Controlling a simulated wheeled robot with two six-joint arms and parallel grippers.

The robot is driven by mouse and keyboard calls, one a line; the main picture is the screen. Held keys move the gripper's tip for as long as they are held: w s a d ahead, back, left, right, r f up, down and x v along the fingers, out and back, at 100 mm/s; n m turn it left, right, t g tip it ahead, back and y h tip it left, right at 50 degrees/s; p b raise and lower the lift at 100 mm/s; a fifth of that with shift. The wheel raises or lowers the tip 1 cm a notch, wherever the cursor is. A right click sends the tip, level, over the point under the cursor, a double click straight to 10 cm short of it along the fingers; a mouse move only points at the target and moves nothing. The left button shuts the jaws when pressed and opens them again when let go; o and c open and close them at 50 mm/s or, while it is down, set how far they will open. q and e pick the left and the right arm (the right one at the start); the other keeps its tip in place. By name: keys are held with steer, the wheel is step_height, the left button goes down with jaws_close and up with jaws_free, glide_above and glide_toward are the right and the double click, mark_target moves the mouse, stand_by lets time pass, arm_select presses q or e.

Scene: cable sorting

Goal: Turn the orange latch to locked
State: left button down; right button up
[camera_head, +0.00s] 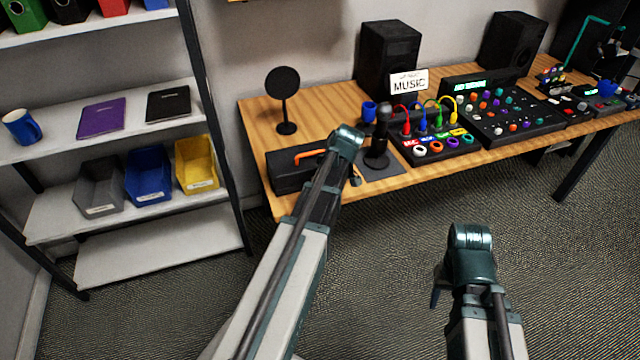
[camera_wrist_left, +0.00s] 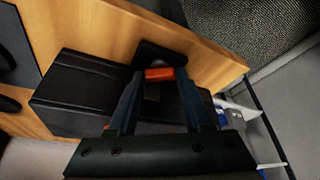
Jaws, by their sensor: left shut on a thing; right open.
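My right gripper (camera_head: 438,294) is open and empty above the floor, only partly visible.
A microphone on a stand (camera_head: 378,140) stands close right of my left wrist. A round black disc on a stand (camera_head: 284,95) is behind the case. A mixer with coloured cables (camera_head: 435,145) is further right. A shelf with bins (camera_head: 150,175) stands left. Floor in front is clear.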

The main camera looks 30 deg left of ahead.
arm_select(q)
steer(key=shift+n, duration=0.6)
steer(key=shift+g, duration=0.3)
steer(key=shift+c, duration=1.6)
jaws_free()
steer(key=shift+w, duration=0.1)
